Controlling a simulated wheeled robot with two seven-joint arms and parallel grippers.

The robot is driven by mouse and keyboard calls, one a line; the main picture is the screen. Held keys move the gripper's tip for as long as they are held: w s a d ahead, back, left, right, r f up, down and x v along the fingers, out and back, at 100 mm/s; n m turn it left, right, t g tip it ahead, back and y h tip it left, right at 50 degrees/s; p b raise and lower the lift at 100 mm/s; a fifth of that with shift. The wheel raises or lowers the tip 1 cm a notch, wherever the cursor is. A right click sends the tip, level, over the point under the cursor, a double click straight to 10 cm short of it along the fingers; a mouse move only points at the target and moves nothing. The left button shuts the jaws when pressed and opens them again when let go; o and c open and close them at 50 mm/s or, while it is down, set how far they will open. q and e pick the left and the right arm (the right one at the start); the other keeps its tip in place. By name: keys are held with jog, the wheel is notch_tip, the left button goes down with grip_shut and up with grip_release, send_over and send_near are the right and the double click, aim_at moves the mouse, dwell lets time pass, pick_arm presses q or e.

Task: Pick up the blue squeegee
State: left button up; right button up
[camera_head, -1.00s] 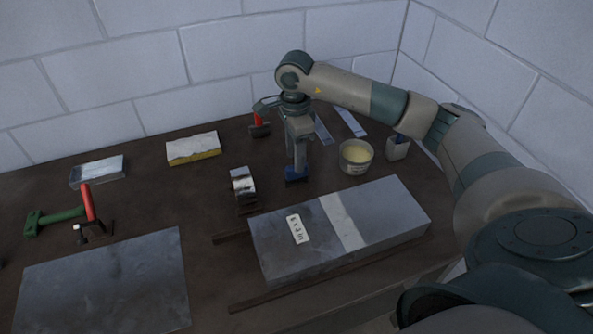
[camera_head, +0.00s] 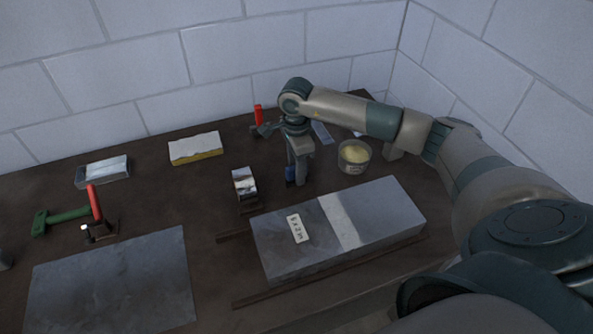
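My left gripper is not in view.
A grey labelled block (camera_head: 375,222) lies in front of the gripper. A shiny metal piece (camera_head: 244,183) stands to its left and a tub of yellow paste (camera_head: 354,157) to its right. A red-handled tool (camera_head: 258,115) is behind. A flat sheet (camera_head: 110,280) lies front left.

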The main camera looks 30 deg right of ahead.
jog(key=shift+c, duration=0.6)
grip_shut()
jog(key=shift+r+b, duration=0.7)
jog(key=shift+r, duration=0.1)
notch_tip(320, 180, up, 2)
jog(key=shift+d+r+b, duration=0.1)
jog(key=shift+r+b, duration=0.1)
jog(key=shift+b, duration=0.55)
pick_arm(q)
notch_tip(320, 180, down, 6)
jog(key=b, duration=0.3)
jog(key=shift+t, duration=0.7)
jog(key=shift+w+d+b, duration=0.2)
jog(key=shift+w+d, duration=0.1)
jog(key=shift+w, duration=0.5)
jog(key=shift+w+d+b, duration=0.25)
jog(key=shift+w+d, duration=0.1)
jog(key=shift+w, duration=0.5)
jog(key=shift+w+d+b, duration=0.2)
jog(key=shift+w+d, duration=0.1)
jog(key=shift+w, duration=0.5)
pick_arm(e)
jog(key=s+d+r, duration=0.7)
jog(key=d, duration=0.2)
jog(key=shift+s, duration=0.15)
